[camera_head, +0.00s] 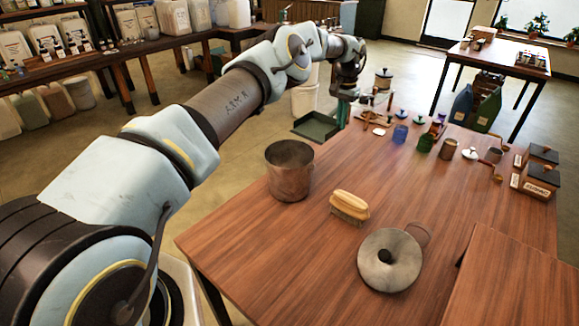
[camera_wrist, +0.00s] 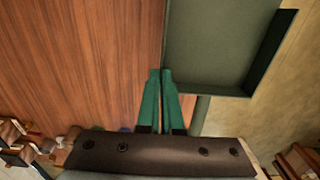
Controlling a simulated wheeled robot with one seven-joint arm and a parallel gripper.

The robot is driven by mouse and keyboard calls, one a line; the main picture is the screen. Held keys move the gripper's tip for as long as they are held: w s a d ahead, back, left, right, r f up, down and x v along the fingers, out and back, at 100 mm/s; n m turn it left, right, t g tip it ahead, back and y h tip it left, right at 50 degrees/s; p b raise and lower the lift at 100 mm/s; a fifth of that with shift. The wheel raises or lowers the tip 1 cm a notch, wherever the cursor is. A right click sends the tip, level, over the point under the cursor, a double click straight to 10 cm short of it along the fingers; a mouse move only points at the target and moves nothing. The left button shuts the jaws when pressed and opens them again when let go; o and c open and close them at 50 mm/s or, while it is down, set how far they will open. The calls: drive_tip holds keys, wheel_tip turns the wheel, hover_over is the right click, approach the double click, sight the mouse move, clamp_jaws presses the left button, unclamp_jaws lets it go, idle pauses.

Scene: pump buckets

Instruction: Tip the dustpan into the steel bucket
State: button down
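The dark green dustpan (camera_head: 316,126) is at the table's far left edge, reaching out over the floor side. It also shows in the wrist view (camera_wrist: 215,40), with its handle (camera_wrist: 201,112) beside my fingers. I see no contents in it. My gripper (camera_head: 343,113) is at the dustpan's right side. In the wrist view its green fingers (camera_wrist: 161,74) are close together, with the pan's side rim running in between their tips; the gripped spot itself is hidden. The steel bucket (camera_head: 290,172) stands upright on the table's left part, nearer than the dustpan.
Several jars and lids (camera_head: 425,142) crowd the table's far side, with small boxes (camera_head: 540,178) at the right. Bare table (camera_head: 270,250) lies in front of the bucket.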

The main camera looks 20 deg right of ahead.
drive_tip(key=shift+r, duration=0.1)
idle(0.3)
drive_tip(key=shift+r, duration=1.4)
